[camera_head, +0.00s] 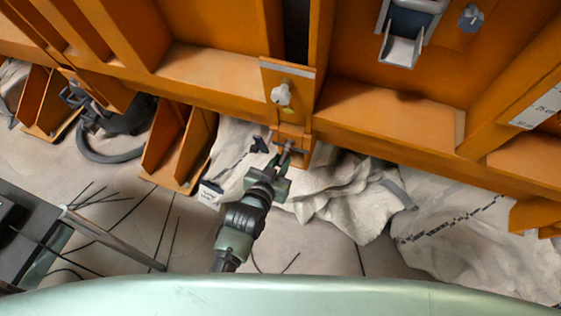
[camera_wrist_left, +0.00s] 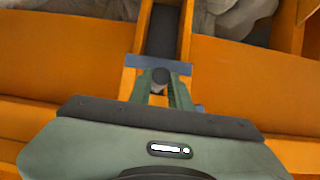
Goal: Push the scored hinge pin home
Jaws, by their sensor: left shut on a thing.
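My left gripper (camera_head: 279,166) reaches up to a small orange hinge bracket (camera_head: 297,133) at the lower edge of the orange steel frame. It is shut on a short dark grey pin. In the left wrist view the pin's round end (camera_wrist_left: 160,76) shows between the two green fingers of the left gripper (camera_wrist_left: 161,92), in front of the orange bracket. The fingers hide part of the pin. I cannot tell how deep the pin sits in the bracket, and no score mark can be made out. My right gripper is not in view.
The orange frame (camera_head: 220,66) with deep ribs fills the top. A plate with a pale knob (camera_head: 281,94) sits above the bracket. Crumpled grey-white sheeting (camera_head: 340,197) lies below. A black hose (camera_head: 105,157) is at left, and a grey metal latch (camera_head: 403,46) at upper right.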

